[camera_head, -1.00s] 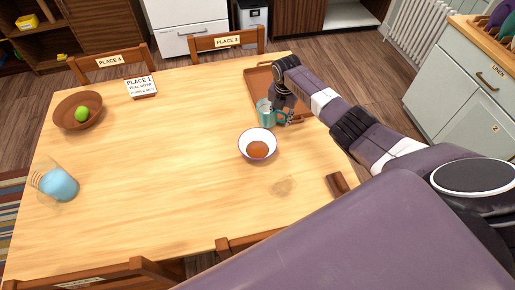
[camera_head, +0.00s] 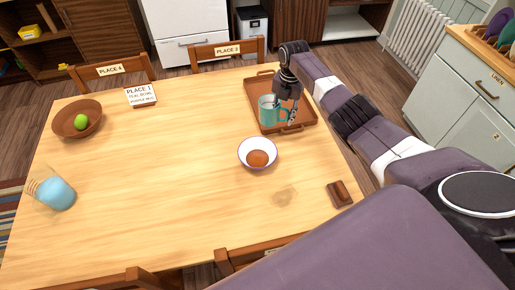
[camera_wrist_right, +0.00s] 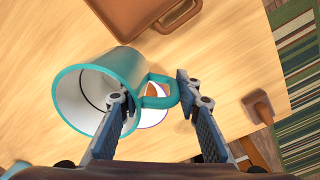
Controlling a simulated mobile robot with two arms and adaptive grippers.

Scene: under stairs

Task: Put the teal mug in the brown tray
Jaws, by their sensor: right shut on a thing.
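The teal mug (camera_head: 267,112) hangs from my right gripper (camera_head: 292,112), whose fingers are shut on its handle. In the head view the mug overlaps the near left part of the brown tray (camera_head: 260,91); its height above the tray is hard to judge. In the right wrist view the mug (camera_wrist_right: 98,88) is tilted, with its white inside facing the camera, and the fingers (camera_wrist_right: 153,88) are at its handle. The tray (camera_wrist_right: 140,12) shows beyond the mug at the top. My left gripper is not in view.
A white bowl (camera_head: 257,153) with brown contents stands near the tray. A small brown block (camera_head: 339,194) lies at the right table edge. A brown bowl with a green fruit (camera_head: 81,122), a sign (camera_head: 141,96) and a blue cup-like thing (camera_head: 56,193) are at left. The table's middle is clear.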

